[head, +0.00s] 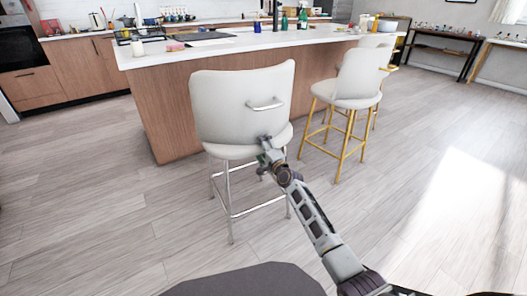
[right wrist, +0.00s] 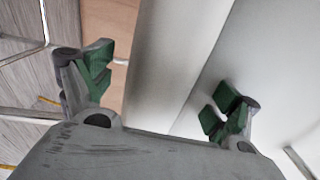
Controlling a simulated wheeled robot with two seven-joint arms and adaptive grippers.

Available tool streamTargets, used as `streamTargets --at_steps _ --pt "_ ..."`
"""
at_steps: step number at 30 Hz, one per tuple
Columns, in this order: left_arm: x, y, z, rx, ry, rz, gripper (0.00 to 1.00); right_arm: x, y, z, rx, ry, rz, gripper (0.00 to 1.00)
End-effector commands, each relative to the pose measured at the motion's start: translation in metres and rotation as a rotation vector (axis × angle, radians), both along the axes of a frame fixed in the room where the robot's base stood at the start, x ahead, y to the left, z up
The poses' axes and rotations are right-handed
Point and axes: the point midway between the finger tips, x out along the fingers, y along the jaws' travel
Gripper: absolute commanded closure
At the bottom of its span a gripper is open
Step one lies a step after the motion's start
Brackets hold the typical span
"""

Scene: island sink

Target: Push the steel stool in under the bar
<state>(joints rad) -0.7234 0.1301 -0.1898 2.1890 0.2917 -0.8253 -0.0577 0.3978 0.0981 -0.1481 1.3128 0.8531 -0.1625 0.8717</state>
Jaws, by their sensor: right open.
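The steel stool (head: 242,108) has a white seat and backrest, a small steel handle on the back, and steel legs. It stands upright in front of the bar (head: 165,115), with its back towards me. The bar has a white top and wooden side. My right gripper (head: 270,155) is at the lower back of the stool, by the seat. In the right wrist view its green fingers (right wrist: 160,95) are spread apart, with the stool's white surfaces (right wrist: 265,60) close in front. I cannot tell whether they touch. My left gripper is not in view.
A white stool with gold legs (head: 358,80) stands to the right, with another partly behind it. Bottles and a pink item (head: 175,47) are on the bar top. The floor (head: 90,200) is clear to the left and front right.

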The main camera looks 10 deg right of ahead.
Motion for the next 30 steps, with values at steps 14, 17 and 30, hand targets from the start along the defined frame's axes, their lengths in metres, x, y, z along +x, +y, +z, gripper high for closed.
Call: streamTargets --at_steps 14,17,30 --pt "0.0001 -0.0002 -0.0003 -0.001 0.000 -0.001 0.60 0.0004 0.0002 0.0005 0.001 0.000 0.000 0.36" --pt "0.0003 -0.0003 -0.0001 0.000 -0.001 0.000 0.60 0.0004 0.0002 0.0004 0.001 0.000 0.000 0.49" --pt "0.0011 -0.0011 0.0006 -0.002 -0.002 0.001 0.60 0.0002 0.0003 -0.0005 0.001 0.001 0.000 1.00"
